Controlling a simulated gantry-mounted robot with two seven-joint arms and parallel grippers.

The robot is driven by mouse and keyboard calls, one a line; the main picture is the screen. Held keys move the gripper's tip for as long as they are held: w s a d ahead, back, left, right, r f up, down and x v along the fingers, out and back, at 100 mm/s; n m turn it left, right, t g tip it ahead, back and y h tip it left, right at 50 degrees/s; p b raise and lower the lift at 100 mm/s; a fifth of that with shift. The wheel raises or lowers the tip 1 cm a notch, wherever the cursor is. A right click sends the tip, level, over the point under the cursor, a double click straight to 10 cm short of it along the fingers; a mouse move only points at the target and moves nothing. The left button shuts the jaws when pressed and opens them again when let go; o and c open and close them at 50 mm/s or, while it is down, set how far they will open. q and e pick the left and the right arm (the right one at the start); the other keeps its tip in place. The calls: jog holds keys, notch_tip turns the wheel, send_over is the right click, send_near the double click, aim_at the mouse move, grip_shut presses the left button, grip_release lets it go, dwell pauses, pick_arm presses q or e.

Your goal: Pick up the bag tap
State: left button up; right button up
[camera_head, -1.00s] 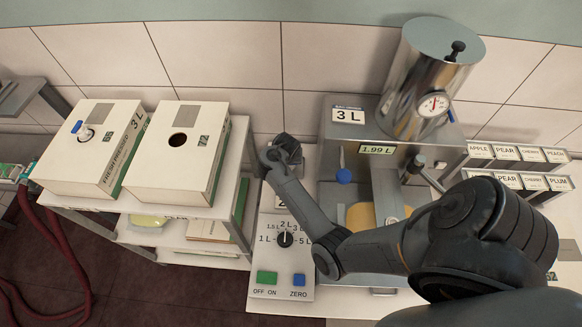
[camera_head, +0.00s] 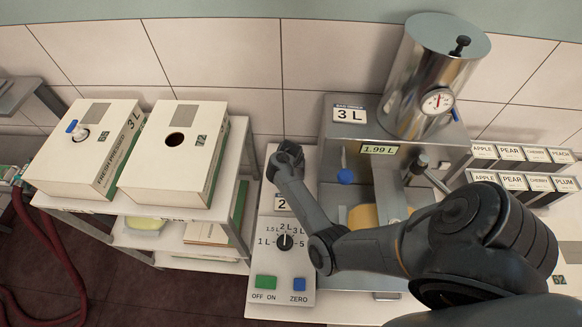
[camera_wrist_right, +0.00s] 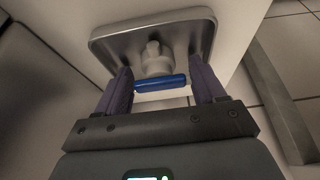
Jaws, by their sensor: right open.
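The bag tap (camera_wrist_right: 155,60) shows in the right wrist view as a white fitting with a blue bar, over a shallow metal tray (camera_wrist_right: 203,33). My right gripper (camera_wrist_right: 163,80) is open, with one dark finger on each side of the tap. I cannot tell whether either finger touches it. In the head view my right arm reaches across the front of the filling machine (camera_head: 300,215); its fingers and the tap in the tray are hidden there. My left gripper is not in view.
Two white boxes stand on a shelf at left; the left box (camera_head: 60,165) has a white spout with a blue part, the other box (camera_head: 150,175) has an open hole. A steel tank (camera_head: 425,85) and a control panel (camera_head: 270,265) are close to my arm.

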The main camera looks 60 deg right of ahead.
jog(key=shift+c, duration=0.3)
jog(key=c, duration=0.8)
jog(key=shift+o, duration=0.2)
jog(key=shift+r, duration=0.1)
